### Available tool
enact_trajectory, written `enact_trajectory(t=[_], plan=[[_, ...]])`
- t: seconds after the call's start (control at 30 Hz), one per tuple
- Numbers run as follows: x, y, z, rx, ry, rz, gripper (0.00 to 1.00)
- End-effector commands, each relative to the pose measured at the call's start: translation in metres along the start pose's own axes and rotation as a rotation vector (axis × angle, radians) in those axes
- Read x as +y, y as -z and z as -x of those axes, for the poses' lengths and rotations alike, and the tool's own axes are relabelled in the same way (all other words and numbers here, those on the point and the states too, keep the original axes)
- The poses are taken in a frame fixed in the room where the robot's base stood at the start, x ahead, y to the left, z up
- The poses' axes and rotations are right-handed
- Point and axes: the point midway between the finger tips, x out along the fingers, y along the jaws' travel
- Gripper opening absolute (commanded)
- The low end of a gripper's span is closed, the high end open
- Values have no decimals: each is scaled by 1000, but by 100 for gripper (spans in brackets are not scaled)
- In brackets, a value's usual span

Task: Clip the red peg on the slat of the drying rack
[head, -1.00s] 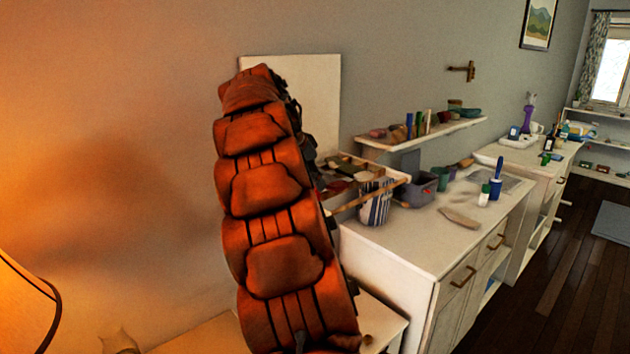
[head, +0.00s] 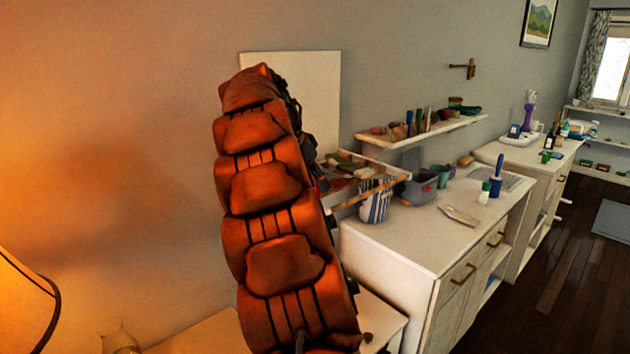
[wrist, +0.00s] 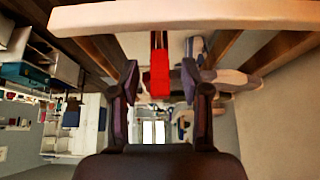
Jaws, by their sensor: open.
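In the wrist view, my gripper (wrist: 160,82) is open, with one dark finger on each side of the red peg (wrist: 160,76). The peg lies between the fingertips in the picture, with gaps on both sides. Its narrower end reaches up toward a pale wooden slat (wrist: 200,15) that crosses the top of the view. I cannot tell whether the peg grips the slat or only overlaps it in the picture. In the head view, my orange arm hides the gripper and the peg.
Darker wooden bars (wrist: 245,62) slant below the slat in the wrist view. In the head view, a white cabinet (head: 420,235) holds a striped pot (head: 376,204) and a grey bin (head: 421,188). A wall shelf (head: 425,132) hangs above. A lamp (head: 25,300) stands at left.

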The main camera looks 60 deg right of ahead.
Motion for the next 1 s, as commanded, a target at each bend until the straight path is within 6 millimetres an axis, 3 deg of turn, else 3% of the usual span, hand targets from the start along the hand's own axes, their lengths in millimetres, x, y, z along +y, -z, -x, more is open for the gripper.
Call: enact_trajectory(t=[0.33, 1.0], plan=[[-1, 0, 8, 2, 3, 0, 47], [-1, 0, 95, 0, 2, 1, 47]])
